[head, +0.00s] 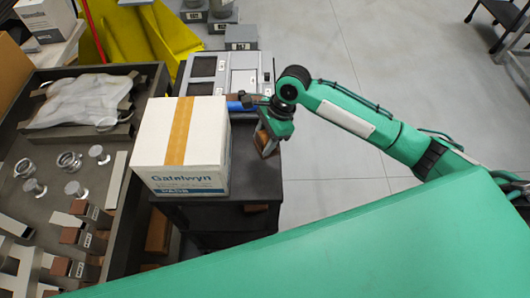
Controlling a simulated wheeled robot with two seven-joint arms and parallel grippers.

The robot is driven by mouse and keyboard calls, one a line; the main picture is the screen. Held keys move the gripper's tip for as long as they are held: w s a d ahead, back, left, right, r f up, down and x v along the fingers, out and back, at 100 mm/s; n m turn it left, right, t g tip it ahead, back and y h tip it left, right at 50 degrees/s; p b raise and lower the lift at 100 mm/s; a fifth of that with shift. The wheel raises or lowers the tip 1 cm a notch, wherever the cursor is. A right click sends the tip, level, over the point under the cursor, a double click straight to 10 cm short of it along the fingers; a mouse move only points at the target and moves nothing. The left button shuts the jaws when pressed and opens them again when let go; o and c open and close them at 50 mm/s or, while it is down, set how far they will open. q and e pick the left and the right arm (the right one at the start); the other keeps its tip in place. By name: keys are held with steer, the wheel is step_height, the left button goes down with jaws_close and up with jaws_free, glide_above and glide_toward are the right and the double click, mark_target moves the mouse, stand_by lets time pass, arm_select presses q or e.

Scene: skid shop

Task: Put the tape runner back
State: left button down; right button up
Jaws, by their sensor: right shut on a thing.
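My right gripper (268,134) reaches in from the right and points down over the dark cart (260,183), just right of the white carton. It is shut on a small brown piece (266,145), which I take to be the tape runner; the fingers hide most of it. A blue cylindrical piece (240,105) shows between the carton and my wrist; I cannot tell if it belongs to the same tool. The white carton (181,145) stands closed on the cart, with an orange tape strip along its top. My left gripper is not in view.
A grey bin unit (203,75) stands behind the carton. At left, a dark-rimmed tray table (150,90) holds metal fittings, brown-ended blocks and a clear plastic bag (80,100). Yellow parts (140,35) stand at the back. Grey floor (370,60) is open behind my right arm.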

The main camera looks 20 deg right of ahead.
step_height(320, 180, down, 4)
steer(key=shift+f, duration=0.1)
steer(key=shift+f+p, duration=0.45)
steer(key=shift+f, duration=1.5)
steer(key=o, duration=0.5)
steer(key=shift+f, duration=0.15)
steer(key=o, duration=0.5)
steer(key=shift+c, duration=0.2)
